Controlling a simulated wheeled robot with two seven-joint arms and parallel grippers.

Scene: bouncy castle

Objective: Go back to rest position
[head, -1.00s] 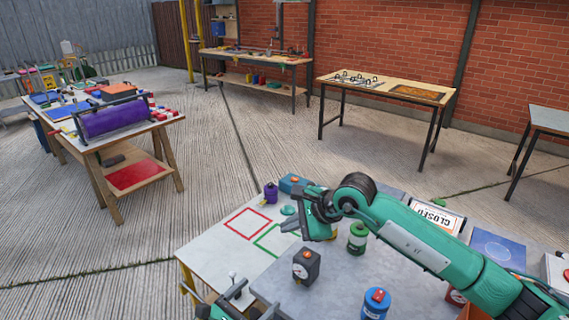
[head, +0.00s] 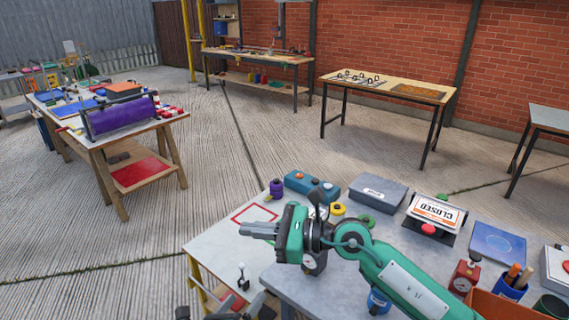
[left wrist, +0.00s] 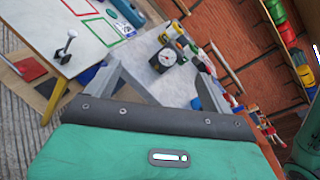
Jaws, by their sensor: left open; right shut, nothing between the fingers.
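My right gripper (head: 242,230) is shut and empty, pointing left above the worktable (head: 222,253). Its green arm reaches in from the lower right and covers part of a dark gauge box (head: 315,265). My left gripper (head: 222,312) is at the bottom edge of the head view, mostly cut off. In the left wrist view, my left gripper (left wrist: 157,68) has its two grey fingers spread apart with nothing held between them. The gauge box (left wrist: 165,60) appears beyond and between the fingers.
A bench with a purple roll (head: 122,115) stands left. The ribbed floor (head: 210,190) between is clear.

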